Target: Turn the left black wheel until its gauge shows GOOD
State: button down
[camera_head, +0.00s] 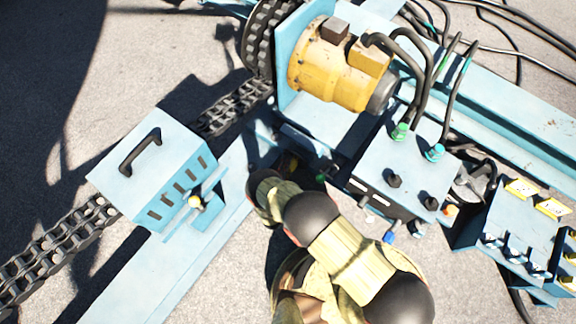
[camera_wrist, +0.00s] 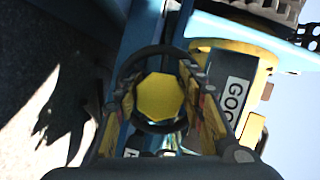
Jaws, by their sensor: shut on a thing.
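In the wrist view, the black wheel (camera_wrist: 152,52) is a dark ring with a yellow faceted hub (camera_wrist: 160,97) facing me. My gripper (camera_wrist: 160,92) is shut on the wheel, with one finger at each side of it. Just right of it is a yellow-rimmed gauge (camera_wrist: 214,44). Its white label (camera_wrist: 236,96) shows "GOO" before my right finger cuts it off. I cannot make out a pointer. In the head view, my arm hides the gripper and most of the wheel.
A blue box with a black handle (camera_head: 141,152) stands left on the blue frame. A yellow motor (camera_head: 328,72) sits at the back. A blue control box (camera_head: 398,160) with cables is right of my arm. Heavy chain (camera_head: 52,245) runs at the left.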

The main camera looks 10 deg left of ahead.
jog(key=shift+d+m+t, duration=0.1)
jog(key=shift+m+t, duration=0.3)
jog(key=shift+m, duration=0.6)
jog(key=c, duration=1.4)
grip_release()
jog(key=o, duration=0.3)
jog(key=shift+s, duration=0.15)
jog(key=s, duration=1.1)
jog(key=shift+s+r, duration=0.25)
jog(key=shift+s, duration=0.1)
